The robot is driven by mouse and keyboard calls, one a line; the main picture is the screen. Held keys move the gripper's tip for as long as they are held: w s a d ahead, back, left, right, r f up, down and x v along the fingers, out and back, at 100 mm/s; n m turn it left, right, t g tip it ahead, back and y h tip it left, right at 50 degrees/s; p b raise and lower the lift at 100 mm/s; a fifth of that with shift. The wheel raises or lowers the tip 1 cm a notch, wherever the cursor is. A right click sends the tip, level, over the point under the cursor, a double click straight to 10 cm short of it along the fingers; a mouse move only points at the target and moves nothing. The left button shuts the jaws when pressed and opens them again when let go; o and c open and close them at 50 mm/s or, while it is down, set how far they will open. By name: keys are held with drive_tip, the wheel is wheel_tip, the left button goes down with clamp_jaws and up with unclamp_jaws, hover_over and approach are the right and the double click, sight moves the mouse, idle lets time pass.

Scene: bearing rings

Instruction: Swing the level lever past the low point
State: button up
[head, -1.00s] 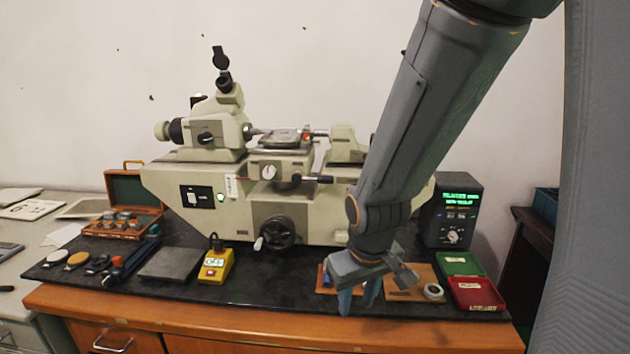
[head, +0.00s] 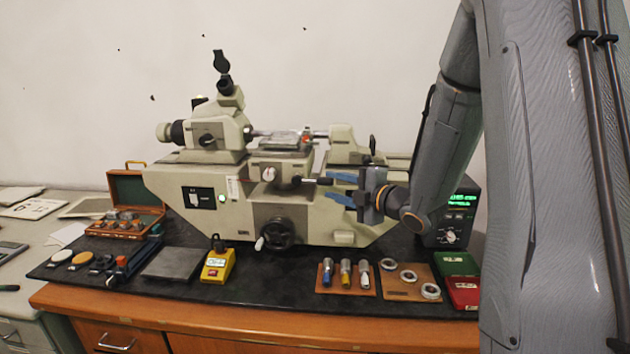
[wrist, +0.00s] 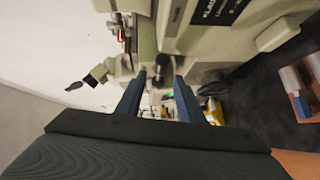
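The measuring machine (head: 315,215) stands on the dark bench top. A short lever with a black handle (head: 318,181), which I take as the level lever, sticks out to the right from the machine's front, below the small stage (head: 282,158). My gripper (head: 332,186) points left at the handle's end, its two blue fingers apart. In the wrist view, the dark handle (wrist: 159,70) shows end-on in the gap between the open fingers (wrist: 158,80). I see a gap on both sides of it. Whether the fingertips reach past the handle's end I cannot tell.
A black handwheel (head: 279,233) sits below the lever. A yellow box (head: 217,266) stands on the bench left of it. Boards with coloured plugs (head: 345,274) and rings (head: 410,280) lie below my arm. A lit display unit (head: 458,215) stands behind my arm. The bench front centre is clear.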

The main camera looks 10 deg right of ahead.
sight(319, 183)
drive_tip(key=x, duration=0.2)
drive_tip(key=p+x, duration=0.1)
drive_tip(key=x, duration=0.2)
drive_tip(key=p+x, duration=0.1)
drive_tip(key=x, duration=0.2)
drive_tip(key=shift+s+a, duration=0.2)
drive_tip(key=shift+a, duration=0.05)
clamp_jaws()
